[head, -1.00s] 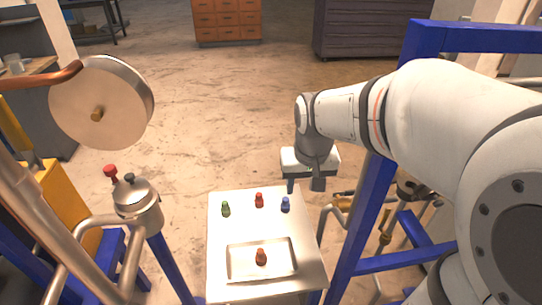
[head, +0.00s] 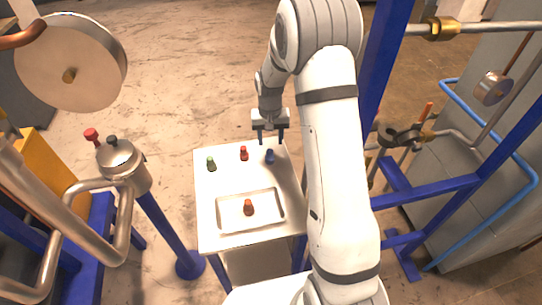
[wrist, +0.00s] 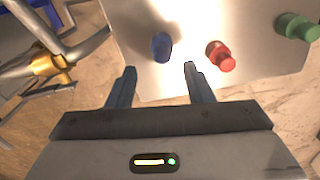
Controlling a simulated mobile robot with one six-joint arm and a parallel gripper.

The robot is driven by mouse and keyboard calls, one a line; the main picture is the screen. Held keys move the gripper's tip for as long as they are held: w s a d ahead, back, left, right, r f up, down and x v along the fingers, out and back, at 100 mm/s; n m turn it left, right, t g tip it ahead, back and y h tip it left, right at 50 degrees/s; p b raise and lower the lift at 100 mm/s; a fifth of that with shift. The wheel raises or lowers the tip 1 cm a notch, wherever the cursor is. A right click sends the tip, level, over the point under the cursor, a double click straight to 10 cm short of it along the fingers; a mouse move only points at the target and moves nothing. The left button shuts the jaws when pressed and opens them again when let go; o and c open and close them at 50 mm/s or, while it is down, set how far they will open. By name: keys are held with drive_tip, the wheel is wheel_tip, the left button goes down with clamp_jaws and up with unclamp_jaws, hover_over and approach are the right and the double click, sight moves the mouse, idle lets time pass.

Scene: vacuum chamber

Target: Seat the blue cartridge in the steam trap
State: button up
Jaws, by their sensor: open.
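The blue cartridge (head: 270,157) stands upright on the steel table (head: 215,233), near its far right corner. It also shows in the wrist view (wrist: 161,47), just beyond the gap between my fingers. My gripper (head: 271,141) is open and empty at the table's far edge, with its fingers pointing down beside the cartridge. The wrist view shows both fingers of my gripper (wrist: 160,68) spread apart, not touching the cartridge. A steel pot-like body (head: 125,163) with a dark knob on top joins the pipework at left; I cannot tell surely whether it is the steam trap.
A red cartridge (head: 244,154) and a green one (head: 211,164) stand left of the blue one. A red-brown cartridge (head: 248,207) stands in the shallow tray (head: 226,226). A blue frame post (head: 385,65) rises close right of my arm. Steel pipes (head: 120,215) crowd the left.

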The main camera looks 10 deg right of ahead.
sight(270, 150)
drive_tip(key=shift+a+f+p, duration=0.1)
drive_tip(key=shift+f+p, duration=0.85)
drive_tip(key=shift+f, duration=1.65)
clamp_jaws()
